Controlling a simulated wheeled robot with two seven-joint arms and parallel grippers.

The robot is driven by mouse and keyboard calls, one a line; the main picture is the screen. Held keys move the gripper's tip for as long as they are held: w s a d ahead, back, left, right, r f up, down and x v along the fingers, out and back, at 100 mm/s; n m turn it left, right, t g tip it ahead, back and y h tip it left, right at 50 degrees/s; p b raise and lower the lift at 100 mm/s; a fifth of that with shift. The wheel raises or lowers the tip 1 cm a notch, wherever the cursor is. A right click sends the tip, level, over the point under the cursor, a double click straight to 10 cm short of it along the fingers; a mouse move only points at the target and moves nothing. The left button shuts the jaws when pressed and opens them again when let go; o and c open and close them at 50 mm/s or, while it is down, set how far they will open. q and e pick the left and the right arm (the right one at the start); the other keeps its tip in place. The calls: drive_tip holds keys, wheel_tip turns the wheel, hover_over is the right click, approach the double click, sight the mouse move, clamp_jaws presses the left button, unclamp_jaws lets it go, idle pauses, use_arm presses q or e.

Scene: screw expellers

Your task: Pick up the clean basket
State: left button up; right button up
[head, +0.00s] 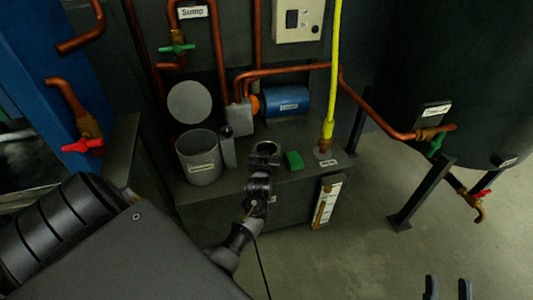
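A grey open cylinder (199,164) with a small unreadable label stands on top of the dark tank, left of my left gripper. A round grey lid (189,102) stands tilted open behind it. My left gripper (264,160) reaches over the tank top from below. A small dark round, ring-like thing (266,147) shows at its fingertips; it may be the basket, but I cannot tell. Whether the fingers touch or grip it is hidden. My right gripper (448,288) is at the bottom right edge, its two fingers apart, with nothing between them.
A green block (293,161) lies right of my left gripper. A blue motor (287,101) and grey pump box stand behind. A yellow pipe (333,75) rises at the right end of the tank (240,212). Copper pipes run around.

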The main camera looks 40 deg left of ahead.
use_arm(q)
drive_tip(key=c, duration=0.3)
drive_tip(key=shift+r, duration=0.1)
drive_tip(key=shift+c, duration=0.2)
drive_tip(key=shift+r, duration=0.2)
drive_tip(key=shift+r+p, duration=0.35)
use_arm(e)
drive_tip(key=d+f+m+g+h+p, duration=0.2)
drive_tip(key=d+f+g+h+p, duration=0.3)
drive_tip(key=f+g, duration=0.5)
use_arm(q)
drive_tip(key=s+d+r, duration=0.3)
drive_tip(key=s+r, duration=0.3)
drive_tip(key=s+d+r+p, duration=0.1)
drive_tip(key=s+d+r, duration=0.2)
drive_tip(key=s+r, duration=0.2)
drive_tip(key=shift+s+d+r, duration=0.25)
drive_tip(key=shift+s+r, duration=0.15)
drive_tip(key=shift+s, duration=0.3)
use_arm(e)
drive_tip(key=s+d+f+m+g+h, duration=0.1)
drive_tip(key=s+d+f+g+h, duration=0.2)
drive_tip(key=f, duration=0.5)
drive_tip(key=s+d+h, duration=0.1)
drive_tip(key=s+d, duration=0.1)
drive_tip(key=shift+d+f+h, duration=0.15)
drive_tip(key=shift+d+h, duration=0.25)
